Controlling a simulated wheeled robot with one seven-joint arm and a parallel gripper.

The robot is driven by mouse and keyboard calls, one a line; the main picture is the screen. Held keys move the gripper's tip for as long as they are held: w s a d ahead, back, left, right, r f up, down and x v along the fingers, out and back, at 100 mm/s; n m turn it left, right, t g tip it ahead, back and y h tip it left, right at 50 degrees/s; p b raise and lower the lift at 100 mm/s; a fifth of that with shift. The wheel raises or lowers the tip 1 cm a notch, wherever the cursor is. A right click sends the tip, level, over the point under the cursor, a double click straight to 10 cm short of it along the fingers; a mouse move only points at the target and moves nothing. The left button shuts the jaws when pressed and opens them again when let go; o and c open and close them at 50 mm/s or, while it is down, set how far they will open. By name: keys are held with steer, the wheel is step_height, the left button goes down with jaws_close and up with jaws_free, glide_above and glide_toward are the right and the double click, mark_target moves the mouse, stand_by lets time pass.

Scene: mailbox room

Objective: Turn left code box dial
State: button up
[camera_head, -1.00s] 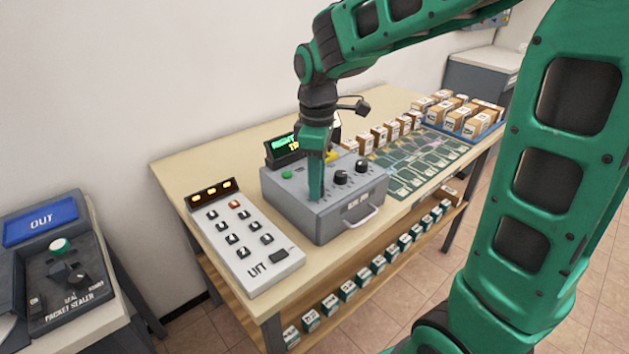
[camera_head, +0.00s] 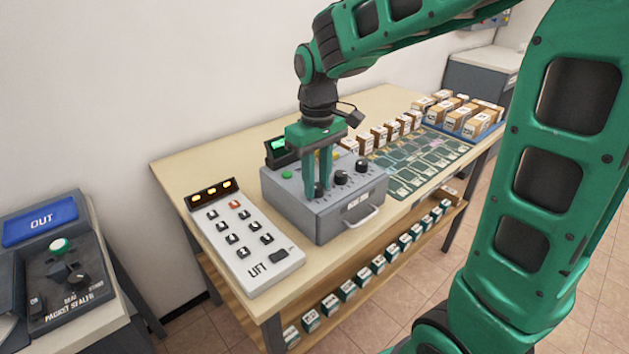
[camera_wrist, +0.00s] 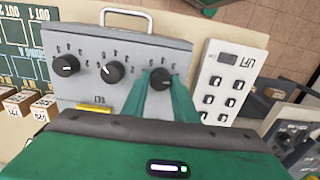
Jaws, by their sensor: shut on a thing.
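The grey code box (camera_head: 335,221) sits on the table with a row of black dials on its sloped top. My gripper (camera_head: 318,192) points down over the box with its fingers at the left dial (camera_head: 319,189). In the wrist view my gripper (camera_wrist: 163,90) is shut on this dial (camera_wrist: 161,79), which appears rightmost there. The middle dial (camera_head: 341,178) and right dial (camera_head: 362,166) stand free, and they also show in the wrist view.
The white LIFT keypad (camera_head: 245,240) lies just left of the box. Small cartons (camera_head: 378,136) and a green mat (camera_head: 420,160) are to the right. A handle (camera_head: 362,217) sticks out from the box front. A packet sealer (camera_head: 65,270) stands far left.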

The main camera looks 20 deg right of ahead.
mark_target(317, 185)
steer(key=shift+w+r, duration=0.1)
stand_by(0.4)
steer(key=o, duration=1.1)
steer(key=shift+c, duration=0.2)
step_height(317, 185, up, 11)
steer(key=shift+f, duration=0.2)
steer(key=s+d+f+m, duration=0.5)
steer(key=s+d, duration=0.6)
steer(key=d, duration=0.1)
steer(key=shift+s+f+m, duration=0.2)
steer(key=shift+s+m, duration=0.1)
steer(key=s+d+f+m, duration=0.1)
steer(key=s+f, duration=0.1)
steer(key=s, duration=0.2)
steer(key=s+d+f+m, duration=0.2)
steer(key=s, duration=0.2)
steer(key=s+d+f+m, duration=0.1)
steer(key=s+d+f, duration=0.1)
steer(key=s, duration=0.2)
steer(key=shift+s+f+m, duration=0.1)
steer(key=shift+f+m, duration=0.2)
steer(key=shift+f, duration=0.05)
steer(key=shift+c, duration=0.2)
